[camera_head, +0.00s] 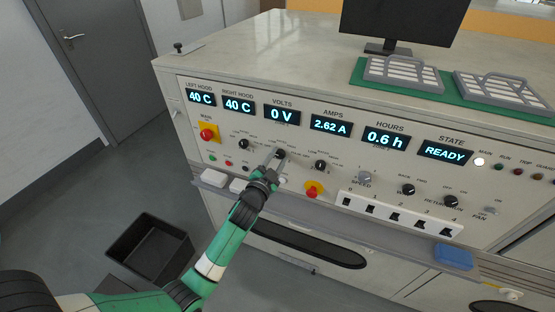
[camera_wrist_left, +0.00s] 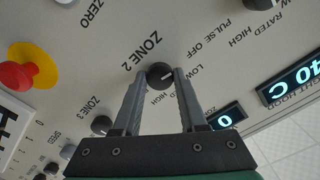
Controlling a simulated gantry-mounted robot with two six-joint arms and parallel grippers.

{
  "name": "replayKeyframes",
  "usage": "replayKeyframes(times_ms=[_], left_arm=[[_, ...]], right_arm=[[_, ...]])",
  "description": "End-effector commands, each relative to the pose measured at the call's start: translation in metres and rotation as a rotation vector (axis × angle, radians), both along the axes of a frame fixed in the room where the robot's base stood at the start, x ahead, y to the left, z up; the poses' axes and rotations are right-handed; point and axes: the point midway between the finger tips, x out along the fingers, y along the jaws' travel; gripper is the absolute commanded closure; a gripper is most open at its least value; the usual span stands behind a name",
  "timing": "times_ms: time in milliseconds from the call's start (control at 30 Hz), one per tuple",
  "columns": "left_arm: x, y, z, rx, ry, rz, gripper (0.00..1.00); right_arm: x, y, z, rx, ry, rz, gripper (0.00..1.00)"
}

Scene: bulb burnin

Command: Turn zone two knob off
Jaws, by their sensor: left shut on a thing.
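The zone two knob (camera_head: 280,153) is a small black knob on the panel front, below the volts display. In the left wrist view the same knob (camera_wrist_left: 159,74) sits beside the printed label ZONE 2. A pale pointer line on it points right in that view, roughly toward the LOW marking. My left gripper (camera_head: 273,160) reaches up to the panel and is shut on this knob, with one finger on each side. Its fingers also show in the left wrist view (camera_wrist_left: 160,84). My right gripper is in neither view.
A black knob (camera_head: 244,143) is to the left and another (camera_head: 320,165) to the right. The volts display (camera_head: 282,114) reads 0 V and the state display (camera_head: 445,149) READY. A black bin (camera_head: 150,248) stands on the floor.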

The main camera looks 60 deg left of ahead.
Motion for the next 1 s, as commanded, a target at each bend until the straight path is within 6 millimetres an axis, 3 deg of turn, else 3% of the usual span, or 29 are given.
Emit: replayKeyframes(times_ms=[333, 367, 533, 833, 1000], left_arm=[[0.0, 0.0, 0.001, -0.004, -0.005, -0.001, 1.0], [0.0, 0.0, 0.001, -0.004, -0.005, -0.001, 0.57], [0.0, 0.0, 0.0, -0.003, -0.004, -0.001, 0.29], [-0.001, -0.001, 0.0, -0.003, -0.003, 0.0, 0.29], [-0.018, -0.015, 0.001, -0.004, 0.0, -0.001, 0.29]], right_arm=[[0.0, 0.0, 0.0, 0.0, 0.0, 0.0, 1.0], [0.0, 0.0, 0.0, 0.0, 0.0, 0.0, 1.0], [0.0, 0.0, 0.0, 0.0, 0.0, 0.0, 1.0], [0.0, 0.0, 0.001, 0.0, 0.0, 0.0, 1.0], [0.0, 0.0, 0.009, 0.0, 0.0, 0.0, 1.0]])
